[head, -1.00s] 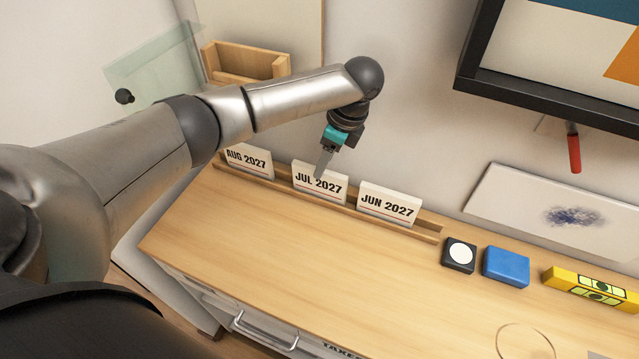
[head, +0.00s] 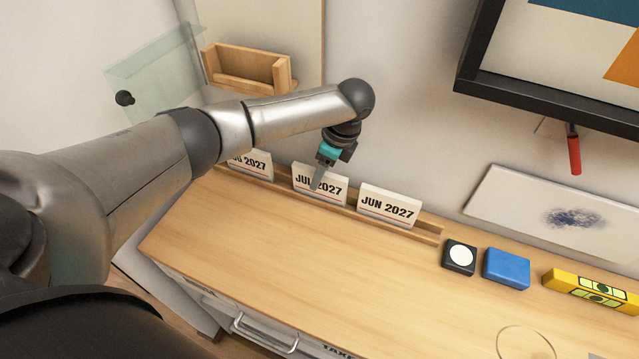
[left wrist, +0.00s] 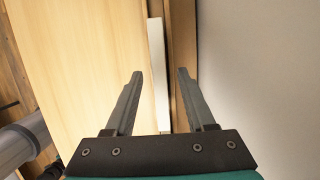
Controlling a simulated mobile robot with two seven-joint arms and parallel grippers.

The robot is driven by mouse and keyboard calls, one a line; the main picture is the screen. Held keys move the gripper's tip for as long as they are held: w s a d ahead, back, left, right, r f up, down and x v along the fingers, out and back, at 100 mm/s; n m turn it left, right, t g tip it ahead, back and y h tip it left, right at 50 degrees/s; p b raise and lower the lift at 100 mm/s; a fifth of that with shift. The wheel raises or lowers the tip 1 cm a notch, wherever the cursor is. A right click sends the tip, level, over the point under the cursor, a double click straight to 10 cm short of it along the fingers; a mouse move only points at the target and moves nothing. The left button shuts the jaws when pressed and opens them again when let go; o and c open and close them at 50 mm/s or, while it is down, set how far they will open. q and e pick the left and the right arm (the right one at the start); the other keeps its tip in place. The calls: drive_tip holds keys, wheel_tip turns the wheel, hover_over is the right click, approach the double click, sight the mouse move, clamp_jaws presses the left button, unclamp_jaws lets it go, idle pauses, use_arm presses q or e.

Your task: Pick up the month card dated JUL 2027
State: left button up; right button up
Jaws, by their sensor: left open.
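The JUL 2027 month card (head: 333,186) stands in the middle of a wooden rail (head: 427,234) at the back of the desk. My left gripper (head: 316,187) is open and points down at this card, hiding part of its lettering. In the left wrist view the card shows edge-on as a pale strip (left wrist: 158,70) between the two open fingers (left wrist: 160,72). I cannot tell whether the fingers touch it. The JUN 2027 card (head: 390,206) stands to the right. The AUG 2027 card (head: 256,166) stands to the left, partly hidden by my arm. My right gripper is not in view.
A black block with a white disc (head: 459,256), a blue block (head: 507,268) and a yellow level (head: 592,290) lie to the right on the desk (head: 300,262). A wall stands close behind the rail. The desk front is clear.

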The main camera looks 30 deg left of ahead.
use_arm(q)
drive_tip(key=shift+c, duration=0.2)
clamp_jaws()
idle(0.3)
idle(1.0)
